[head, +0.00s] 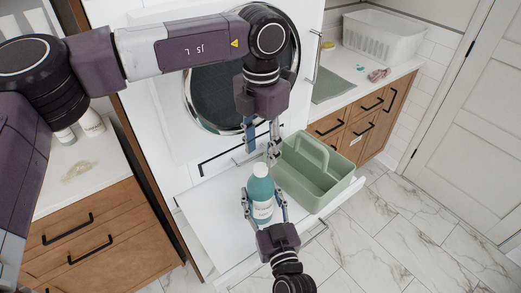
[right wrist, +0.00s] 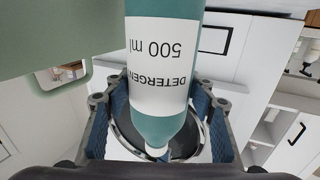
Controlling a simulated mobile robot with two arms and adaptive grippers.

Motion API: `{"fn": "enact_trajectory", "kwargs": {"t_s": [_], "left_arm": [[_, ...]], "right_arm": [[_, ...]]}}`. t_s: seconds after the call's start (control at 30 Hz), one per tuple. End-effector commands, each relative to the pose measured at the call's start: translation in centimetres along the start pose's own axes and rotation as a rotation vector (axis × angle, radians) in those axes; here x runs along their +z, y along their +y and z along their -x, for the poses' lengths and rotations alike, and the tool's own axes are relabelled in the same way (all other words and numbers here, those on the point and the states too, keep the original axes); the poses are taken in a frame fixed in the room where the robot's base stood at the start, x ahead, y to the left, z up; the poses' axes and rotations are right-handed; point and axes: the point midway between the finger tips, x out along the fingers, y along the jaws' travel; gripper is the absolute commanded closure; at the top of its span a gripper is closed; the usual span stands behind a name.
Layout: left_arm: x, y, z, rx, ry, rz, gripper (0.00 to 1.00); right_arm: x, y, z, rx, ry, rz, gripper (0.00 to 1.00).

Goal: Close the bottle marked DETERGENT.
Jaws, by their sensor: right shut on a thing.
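The teal bottle with a white label (head: 262,192) is upright over the white pull-out shelf; I cannot tell whether it touches it. In the right wrist view its label (right wrist: 163,70) reads DETERGENT and 500 ml, upside down. My right gripper (head: 265,205) is shut on the bottle's body, one finger on each side. The bottle's narrow top (head: 260,169) looks pale; a white tip (right wrist: 156,152) shows in the right wrist view. I cannot tell whether it is a cap. My left gripper (head: 262,150) points down just above the bottle top, its fingers apart. No separate cap is clearly visible.
A green caddy (head: 316,192) with a handle stands on the pull-out shelf (head: 215,205), close right of the bottle. A round-doored washer (head: 205,100) is behind. The right counter holds a white basket (head: 385,38) and a green mat (head: 328,86). A counter with bottles (head: 92,122) is at left.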

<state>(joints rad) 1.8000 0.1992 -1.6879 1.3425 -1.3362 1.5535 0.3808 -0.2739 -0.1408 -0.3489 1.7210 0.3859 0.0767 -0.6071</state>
Motion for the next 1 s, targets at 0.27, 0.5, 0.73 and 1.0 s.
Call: {"fn": "enact_trajectory", "kwargs": {"t_s": [0.27,0.5,0.73,1.0], "left_arm": [[0.0,0.0,2.6,-0.003,0.000,-0.177,0.62],[0.0,0.1,3.0,0.000,0.001,-0.197,0.62],[0.0,0.1,2.4,0.000,0.001,-0.196,0.62],[-0.1,0.1,-1.5,-0.001,0.003,-0.196,0.62]], "right_arm": [[0.1,0.0,0.0,0.000,-0.001,0.001,1.00],[0.0,0.0,0.0,0.000,-0.001,0.001,1.00],[0.1,0.0,0.0,0.000,-0.001,0.001,1.00],[0.0,0.0,0.0,0.000,-0.001,0.001,1.00]]}}
